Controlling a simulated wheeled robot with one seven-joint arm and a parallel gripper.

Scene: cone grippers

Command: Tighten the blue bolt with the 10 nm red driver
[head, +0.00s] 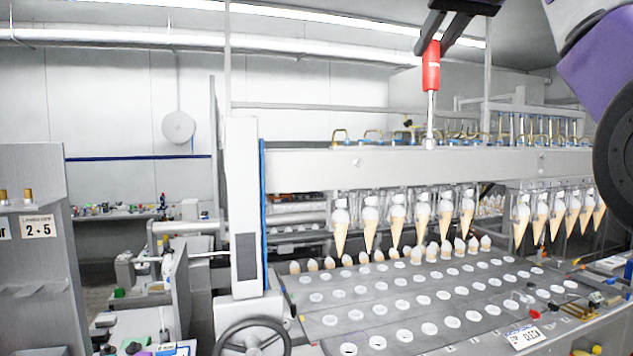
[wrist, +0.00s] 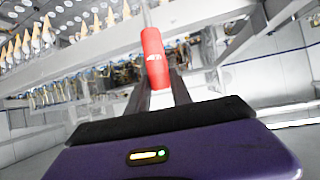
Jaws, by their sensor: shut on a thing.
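My gripper (head: 437,38) is at the top of the head view, shut on the red driver (head: 431,66). The driver hangs upright, handle up, with its thin metal shaft pointing down. Its lower end shows in front of the pale machine beam, at a small round silver piece; I cannot tell whether they touch. The wrist view also shows the red handle (wrist: 155,57) between the two dark fingers (wrist: 160,88). I cannot make out the blue bolt for sure; small bluish fittings (head: 522,125) stand along the beam's top at right.
The long beam (head: 320,171) carries a row of grippers holding ice cream cones (head: 397,215). Below is a grey tray bed (head: 375,290) with rows of round holes. A white upright post (head: 242,200) and a handwheel (head: 252,338) stand left. Brass-coloured pipes rise behind the beam.

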